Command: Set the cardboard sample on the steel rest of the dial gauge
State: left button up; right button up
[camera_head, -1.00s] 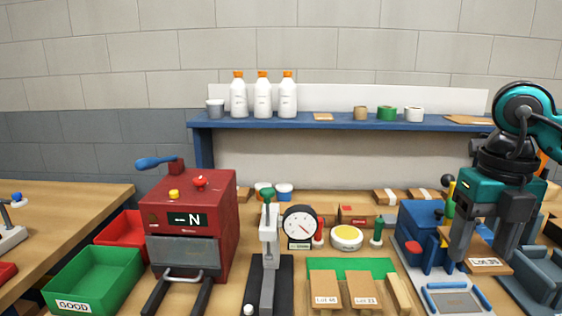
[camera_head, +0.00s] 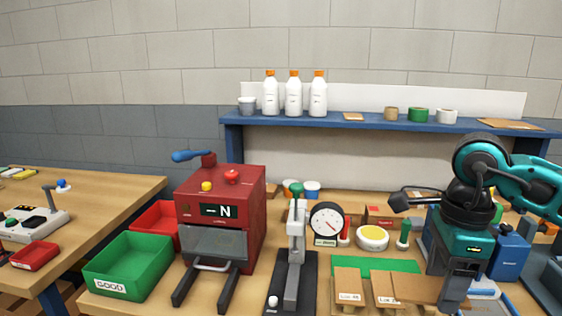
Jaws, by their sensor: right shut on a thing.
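My right gripper (camera_head: 452,300) is at the lower right, seen from behind, its fingers pointing down. It is shut on a brown cardboard sample (camera_head: 414,287) that sticks out to the left of the fingers, above or beside the green mat. The dial gauge (camera_head: 326,222) has a round white dial with a black rim, beside a grey column stand with a green knob (camera_head: 296,188) on a black base. A grey bar (camera_head: 291,287) runs along the base; I cannot tell which part is the steel rest. My left gripper is not in view.
Labelled cardboard pieces (camera_head: 347,287) lie on the green mat (camera_head: 375,264) between gauge and gripper. A red machine (camera_head: 222,215) and green bin (camera_head: 127,266) are left of the gauge.

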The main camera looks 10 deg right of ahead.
aim_at(413, 287)
jog(key=a+f+n, duration=0.1)
jog(key=n, duration=0.2)
jog(key=a+f+n, duration=0.1)
jog(key=n, duration=0.2)
jog(key=w+a+f+n, duration=0.1)
jog(key=a+n, duration=0.1)
jog(key=shift+f+n, duration=0.15)
jog(key=shift+n, duration=0.25)
jog(key=a+f+n, duration=0.4)
jog(key=a+n, duration=0.1)
jog(key=n, duration=0.8)
jog(key=shift+w+a+f, duration=0.25)
jog(key=shift+w, duration=0.05)
